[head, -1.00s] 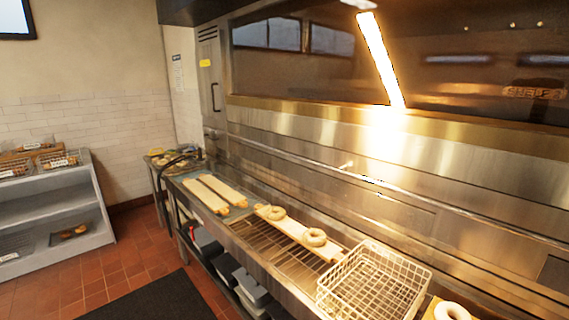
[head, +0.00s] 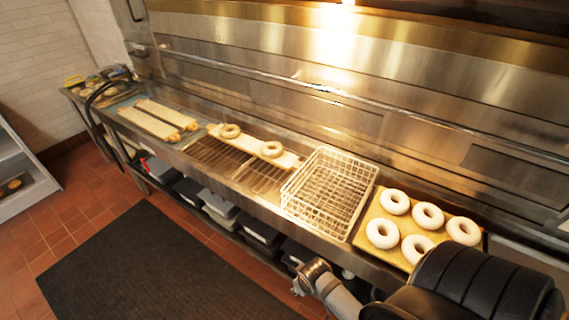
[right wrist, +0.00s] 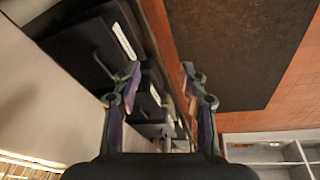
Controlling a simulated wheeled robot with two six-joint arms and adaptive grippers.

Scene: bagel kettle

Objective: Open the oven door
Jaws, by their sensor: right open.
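The oven's stainless steel front (head: 270,35) fills the upper part of the head view. A long horizontal bar (head: 250,72) runs across it above the counter. The front looks closed, but its upper part is cut off. One of my arms (head: 340,295) shows at the lower right of the head view, low in front of the counter and well apart from the bar; its fingers are not clear there. In the right wrist view my right gripper (right wrist: 160,72) has its two fingers spread with nothing between them, above the floor beside the under-counter shelf. My left gripper is not seen.
The counter holds a wire basket (head: 330,190), a board of bagels (head: 407,222), a plank with two bagels (head: 292,160) and two long boards (head: 150,122). Dark bins (head: 218,205) sit on the shelf below. A black mat (head: 150,270) lies on clear floor.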

